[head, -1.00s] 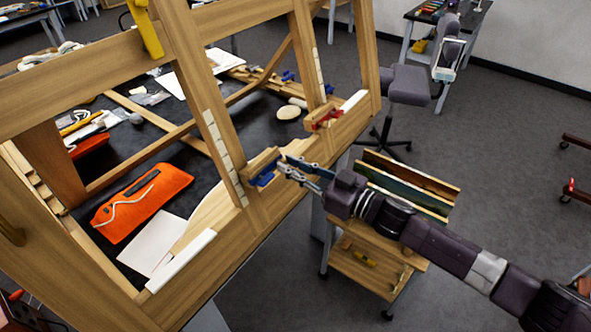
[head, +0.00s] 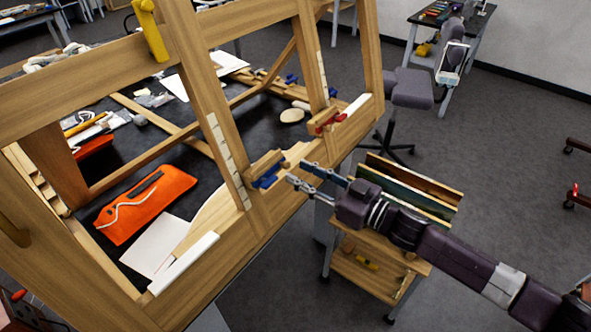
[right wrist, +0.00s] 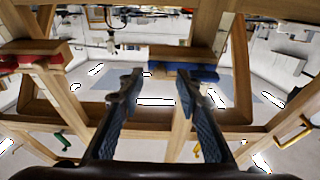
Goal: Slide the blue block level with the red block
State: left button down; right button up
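The blue block (head: 268,179), wood with blue parts, sits on the front rail of the wooden frame beside a post with a pale scale strip. The red block (head: 320,127), wood with red parts, sits by the further post to the right. In the right wrist view the blue block (right wrist: 197,73) is ahead, and the red block (right wrist: 30,61) is at upper left. My right gripper (head: 298,173) is open and empty, its fingertips just right of the blue block, apparently apart from it. The fingers also show spread in the right wrist view (right wrist: 160,77). My left gripper is out of view.
The wooden frame (head: 260,215) stands over a black tabletop with an orange pouch (head: 146,204) and white paper (head: 157,243). A yellow clamp (head: 150,32) hangs on the upper beam. A wooden cart (head: 375,262) stands below my right arm.

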jog(key=v, duration=0.9)
jog(key=shift+s+d, duration=0.15)
jog(key=shift+d, duration=0.05)
jog(key=shift+r, duration=0.1)
